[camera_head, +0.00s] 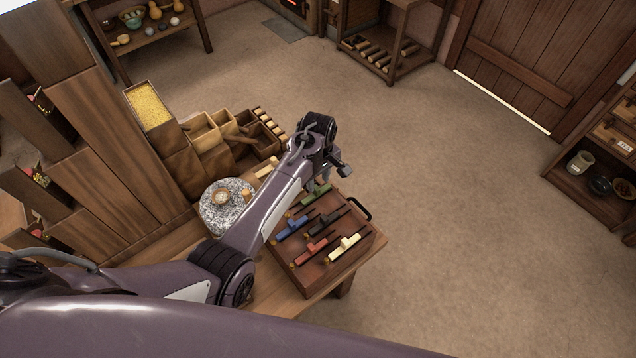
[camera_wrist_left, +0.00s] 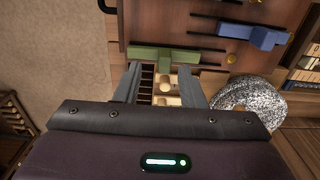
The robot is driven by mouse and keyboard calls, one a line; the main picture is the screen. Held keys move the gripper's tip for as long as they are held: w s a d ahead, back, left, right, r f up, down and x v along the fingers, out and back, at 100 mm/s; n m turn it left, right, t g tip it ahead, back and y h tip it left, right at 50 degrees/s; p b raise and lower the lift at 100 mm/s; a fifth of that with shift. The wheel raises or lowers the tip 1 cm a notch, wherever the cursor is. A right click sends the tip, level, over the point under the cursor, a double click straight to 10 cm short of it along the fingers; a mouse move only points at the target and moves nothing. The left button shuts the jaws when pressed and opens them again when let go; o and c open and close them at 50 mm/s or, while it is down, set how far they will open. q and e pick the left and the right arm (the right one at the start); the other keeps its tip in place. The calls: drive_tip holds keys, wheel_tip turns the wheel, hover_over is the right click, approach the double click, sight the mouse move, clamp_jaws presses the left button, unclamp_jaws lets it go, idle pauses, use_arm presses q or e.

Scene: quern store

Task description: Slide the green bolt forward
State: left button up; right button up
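The green bolt (camera_head: 317,196) lies on the dark wooden board (camera_head: 361,258), at the board's far end. It also shows in the left wrist view (camera_wrist_left: 165,55), with a thin dark slot running along it and a brass knob (camera_wrist_left: 232,58) to its right. My left gripper (camera_head: 325,181) is just over the far end of the board, close to the green bolt. In the left wrist view its two fingers (camera_wrist_left: 159,74) are spread apart with nothing between them, and their tips point at the bolt's edge. I cannot tell whether they touch it. My right gripper is out of view.
Blue (camera_head: 296,224), black (camera_head: 323,225), red (camera_head: 309,249) and cream (camera_head: 345,245) bolts lie on the same board. A black handle (camera_head: 360,207) stands at its edge. A round speckled stone (camera_head: 212,216) and wooden bins (camera_head: 207,146) are left of it. Open floor lies to the right.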

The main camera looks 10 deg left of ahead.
sight(318, 187)
use_arm(q)
wheel_tip(318, 187, up, 5)
drive_tip(key=shift+f, duration=0.1)
idle(0.3)
drive_tip(key=shift+d, duration=0.1)
